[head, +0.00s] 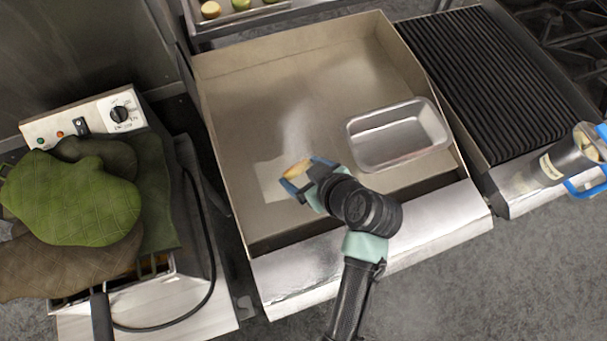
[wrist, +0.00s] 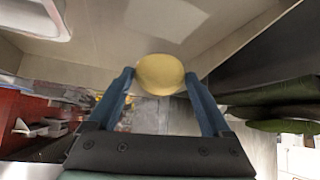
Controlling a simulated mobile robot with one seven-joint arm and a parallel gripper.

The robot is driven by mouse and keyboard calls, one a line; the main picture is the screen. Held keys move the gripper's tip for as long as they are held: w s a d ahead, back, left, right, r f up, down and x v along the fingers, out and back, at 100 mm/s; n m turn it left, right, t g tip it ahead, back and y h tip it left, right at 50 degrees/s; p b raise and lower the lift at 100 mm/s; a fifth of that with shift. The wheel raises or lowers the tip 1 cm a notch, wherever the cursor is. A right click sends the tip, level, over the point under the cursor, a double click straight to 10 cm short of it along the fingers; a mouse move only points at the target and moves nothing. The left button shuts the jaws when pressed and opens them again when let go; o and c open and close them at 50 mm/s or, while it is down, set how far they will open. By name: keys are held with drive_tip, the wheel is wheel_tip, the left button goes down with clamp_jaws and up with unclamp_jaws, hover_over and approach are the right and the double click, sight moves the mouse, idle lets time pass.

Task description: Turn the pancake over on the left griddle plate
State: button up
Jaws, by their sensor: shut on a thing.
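The pancake (head: 297,168) is a small round golden disc. My gripper (head: 306,174) is shut on it and holds it at the fingertips over the front part of the flat griddle plate (head: 250,110). In the wrist view the pancake (wrist: 160,74) sits between the two blue fingers (wrist: 160,80), one broad yellow face toward the camera. Its other face is hidden. I cannot tell from these views how high it is above the plate.
A pale square patch (head: 268,183) lies on the plate left of my gripper. An empty metal pan (head: 400,135) stands on the plate's right side. A ribbed grill (head: 480,75) is to the right. Green oven mitts (head: 70,200) cover a fryer (head: 85,125) at left. The plate's back left is clear.

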drive_tip(key=f+m+t+b, duration=0.1)
drive_tip(key=f+b, duration=0.2)
drive_tip(key=b, duration=0.1)
drive_tip(key=f+m+t+b, duration=0.1)
drive_tip(key=f+t+b, duration=0.1)
drive_tip(key=b, duration=0.3)
drive_tip(key=f+m+t+h+b, duration=0.1)
drive_tip(key=f+b, duration=0.3)
drive_tip(key=shift+s+a+m+t+b, duration=0.1)
drive_tip(key=shift+a+m+t+b, duration=0.2)
drive_tip(key=shift+t+b, duration=0.1)
drive_tip(key=o, duration=1.1)
drive_tip(key=shift+o, duration=0.2)
drive_tip(key=p+v, duration=0.1)
drive_tip(key=v, duration=0.9)
